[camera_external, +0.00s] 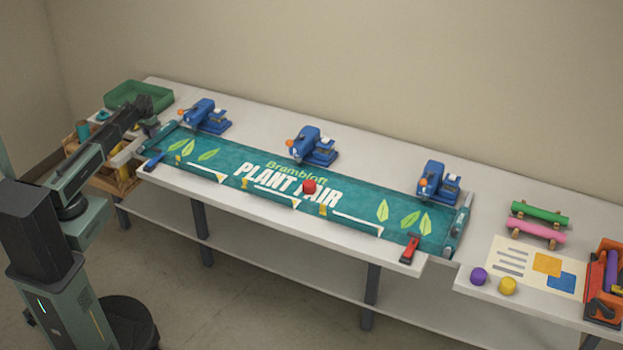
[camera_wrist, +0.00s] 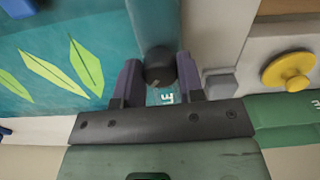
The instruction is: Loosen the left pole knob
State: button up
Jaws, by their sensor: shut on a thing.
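The teal banner (camera_external: 335,205) with "Plant Fair" lettering lies along the long table. The left pole (camera_external: 164,136) runs across its left end; it also shows at the top of the wrist view (camera_wrist: 153,22). A dark round knob (camera_wrist: 160,66) sits at the near end of this pole in the wrist view. My gripper (camera_wrist: 158,78) has one finger on each side of the knob and is shut on it. In the external view my gripper (camera_external: 150,124) is at the banner's left end, and the knob is too small or hidden to make out.
Blue clamp-like devices (camera_external: 312,147) stand along the banner's far edge. A green tray (camera_external: 138,95) is at the table's back left. A red ball (camera_external: 309,187) rests on the banner.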

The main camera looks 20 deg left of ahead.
jog(key=n, duration=0.4)
jog(key=shift+n, duration=2.2)
jog(key=o, duration=0.9)
notch_tip(320, 180, up, 11)
jog(key=p, duration=1)
jog(key=shift+f+p, duration=0.1)
jog(key=shift+p, duration=0.3)
